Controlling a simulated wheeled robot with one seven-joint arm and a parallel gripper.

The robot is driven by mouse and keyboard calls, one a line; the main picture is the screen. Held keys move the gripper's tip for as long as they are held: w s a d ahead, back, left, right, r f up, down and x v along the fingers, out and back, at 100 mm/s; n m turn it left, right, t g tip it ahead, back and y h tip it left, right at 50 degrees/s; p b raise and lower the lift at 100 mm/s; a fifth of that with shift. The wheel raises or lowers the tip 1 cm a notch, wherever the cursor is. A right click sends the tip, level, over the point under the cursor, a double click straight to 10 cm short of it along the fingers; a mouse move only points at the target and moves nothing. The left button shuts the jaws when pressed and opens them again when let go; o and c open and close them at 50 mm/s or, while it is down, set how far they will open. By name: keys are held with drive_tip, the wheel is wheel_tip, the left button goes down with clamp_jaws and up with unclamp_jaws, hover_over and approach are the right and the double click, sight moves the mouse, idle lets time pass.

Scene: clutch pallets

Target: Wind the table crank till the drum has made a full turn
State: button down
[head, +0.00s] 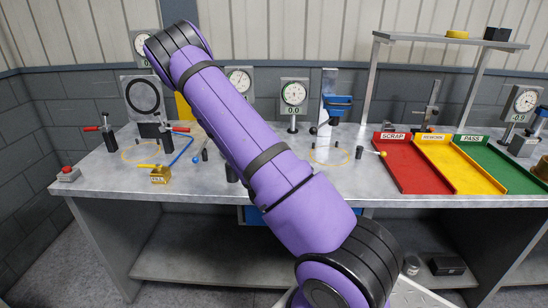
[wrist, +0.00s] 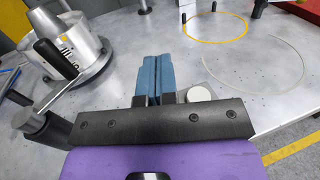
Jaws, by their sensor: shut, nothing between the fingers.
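In the wrist view a silver drum (wrist: 88,62) with dark markings and a cone on top stands on the table at upper left. In front of it is the crank: a dark post with a grey cap (wrist: 30,119), a thin metal arm and a black grip (wrist: 56,58) that overlaps the drum in the picture. My gripper (wrist: 152,62) has its blue fingers together with nothing between them. It is right of the crank grip and drum, apart from both. In the head view my purple arm hides the gripper and most of the drum area.
A pale-topped round piece (wrist: 199,94) is close right of my fingers. A yellow ring (wrist: 216,40) and a pale arc mark the table beyond. The head view shows red (head: 402,180), yellow (head: 450,176) and green trays at right, and a clamp (head: 108,132) at left.

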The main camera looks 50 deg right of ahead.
drive_tip(key=s+d+r+m+g+h, duration=0.2)
drive_tip(key=s+d+m+g+h, duration=0.1)
drive_tip(key=s+m+g, duration=0.65)
drive_tip(key=s+a+r+m+g+y, duration=0.1)
drive_tip(key=s+a+m+g+y, duration=0.3)
drive_tip(key=s+g, duration=0.4)
drive_tip(key=s+a+m+g+y, duration=0.1)
drive_tip(key=s+m+g+y, duration=0.45)
drive_tip(key=s+g, duration=0.2)
drive_tip(key=s+a+f+m+g+y, duration=0.15)
drive_tip(key=s+a+m+y, duration=0.35)
drive_tip(key=a+m+y, duration=0.65)
drive_tip(key=w+a+f+m+t+y, duration=0.2)
drive_tip(key=w+a+m+t+y, duration=0.4)
drive_tip(key=y, duration=0.6)
drive_tip(key=w+m+t+y, duration=0.3)
drive_tip(key=w+m+t, duration=0.95)
drive_tip(key=t, duration=0.65)
drive_tip(key=w+d+m+t+h, duration=0.5)
drive_tip(key=d+t+h, duration=0.1)
drive_tip(key=d+h, duration=0.25)
drive_tip(key=w+d+m+t+h, duration=0.55)
drive_tip(key=d+h, duration=0.25)
drive_tip(key=d, duration=0.2)
drive_tip(key=w, duration=1.3)
drive_tip(key=shift+d+r+n+t, duration=0.3)
drive_tip(key=shift+r+n, duration=0.05)
